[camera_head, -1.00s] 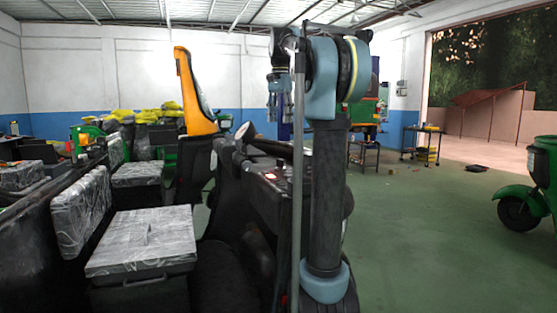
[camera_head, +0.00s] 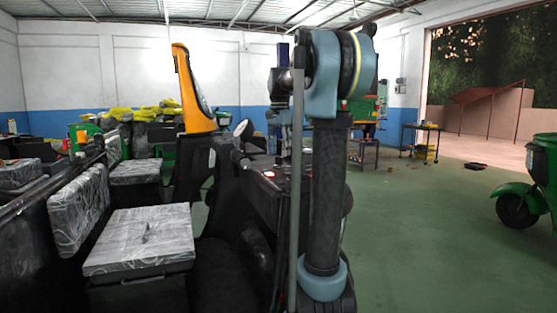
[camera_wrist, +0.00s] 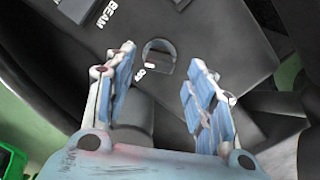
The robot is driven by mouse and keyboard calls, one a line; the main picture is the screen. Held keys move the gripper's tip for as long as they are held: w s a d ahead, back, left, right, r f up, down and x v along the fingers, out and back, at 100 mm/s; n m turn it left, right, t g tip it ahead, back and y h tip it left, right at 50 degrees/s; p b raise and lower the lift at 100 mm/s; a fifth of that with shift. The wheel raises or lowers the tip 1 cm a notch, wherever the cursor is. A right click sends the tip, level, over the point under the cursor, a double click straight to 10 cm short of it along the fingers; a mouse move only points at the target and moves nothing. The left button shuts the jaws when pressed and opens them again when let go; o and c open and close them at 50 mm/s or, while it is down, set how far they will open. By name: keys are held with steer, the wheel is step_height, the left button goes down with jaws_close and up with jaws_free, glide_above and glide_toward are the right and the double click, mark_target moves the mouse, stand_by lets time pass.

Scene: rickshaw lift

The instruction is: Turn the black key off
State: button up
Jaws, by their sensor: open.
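The black key (camera_wrist: 158,57) shows in the wrist view as a round knob on a dark panel, with a white mark on it and the label "OFF" just below. My gripper (camera_wrist: 165,78) is open, its two blue-padded fingers pointing at the panel, one to each side below the key. The fingers are apart and hold nothing. I cannot tell whether a fingertip touches the panel. In the head view the dashboard (camera_head: 268,178) carries a small red light, and the key cannot be made out there. My fingertips are hidden in that view.
A switch block marked "BEAM" (camera_wrist: 112,14) is at the upper left in the wrist view. The seat (camera_head: 140,240) and orange-backed windscreen part (camera_head: 190,90) of the vehicle stand left. A green vehicle (camera_head: 535,190) stands right. Green floor (camera_head: 420,240) is clear between.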

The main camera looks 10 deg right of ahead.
mark_target(279, 161)
steer(key=shift+f, duration=1.7)
steer(key=shift+c, duration=0.6)
steer(key=c, duration=0.9)
